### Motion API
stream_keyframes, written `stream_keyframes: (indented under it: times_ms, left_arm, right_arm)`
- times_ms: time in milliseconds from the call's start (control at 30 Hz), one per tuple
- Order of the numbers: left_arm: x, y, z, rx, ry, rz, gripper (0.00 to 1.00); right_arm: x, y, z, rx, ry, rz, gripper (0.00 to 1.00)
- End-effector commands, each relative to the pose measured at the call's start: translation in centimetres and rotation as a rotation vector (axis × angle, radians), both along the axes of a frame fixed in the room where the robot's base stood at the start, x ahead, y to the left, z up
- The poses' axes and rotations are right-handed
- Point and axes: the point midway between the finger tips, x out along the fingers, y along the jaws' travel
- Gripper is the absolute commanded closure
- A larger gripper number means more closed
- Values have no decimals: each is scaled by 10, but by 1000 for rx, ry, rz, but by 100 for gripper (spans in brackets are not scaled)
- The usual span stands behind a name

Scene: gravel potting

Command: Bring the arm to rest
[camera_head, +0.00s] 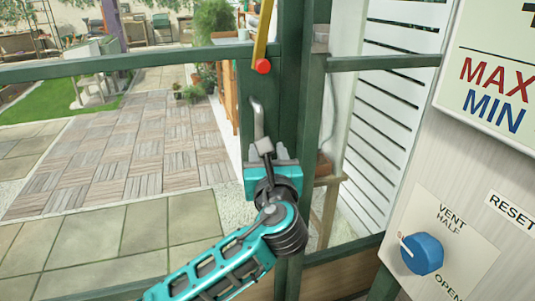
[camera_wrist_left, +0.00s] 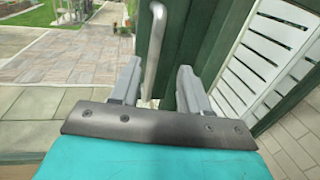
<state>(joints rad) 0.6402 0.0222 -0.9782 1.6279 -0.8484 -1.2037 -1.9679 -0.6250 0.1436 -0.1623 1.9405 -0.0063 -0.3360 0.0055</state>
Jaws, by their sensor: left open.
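My left arm comes up from the bottom in the head view. Its gripper (camera_head: 268,158) is at the green door frame, just below a grey bar handle (camera_head: 258,118). In the left wrist view the two grey fingers of my left gripper (camera_wrist_left: 160,68) stand apart. The handle (camera_wrist_left: 157,40) runs down toward the space between them, and no grip on it shows. Whether a finger touches the handle, I cannot tell. My right gripper is in neither view.
A green post (camera_head: 313,130) and glazing bars stand close around the gripper. A panel at right carries a blue knob (camera_head: 422,254) with vent markings. A yellow bar with a red end (camera_head: 263,66) hangs above the handle. Paving (camera_head: 130,150) lies beyond.

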Motion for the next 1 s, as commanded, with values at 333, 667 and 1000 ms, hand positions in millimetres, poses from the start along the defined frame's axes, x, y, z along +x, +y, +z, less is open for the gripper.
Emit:
stream_keyframes:
  times_ms: [333, 667, 1000]
  left_arm:
    - [-11, 11, -64, -333, 153, -32, 54]
    - [-88, 60, -217, -1455, 475, 170, 54]
    - [-203, 147, -302, -2504, 387, 676, 54]
  right_arm:
    - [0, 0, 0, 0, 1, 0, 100]
    - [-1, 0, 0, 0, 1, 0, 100]
    - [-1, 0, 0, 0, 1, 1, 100]
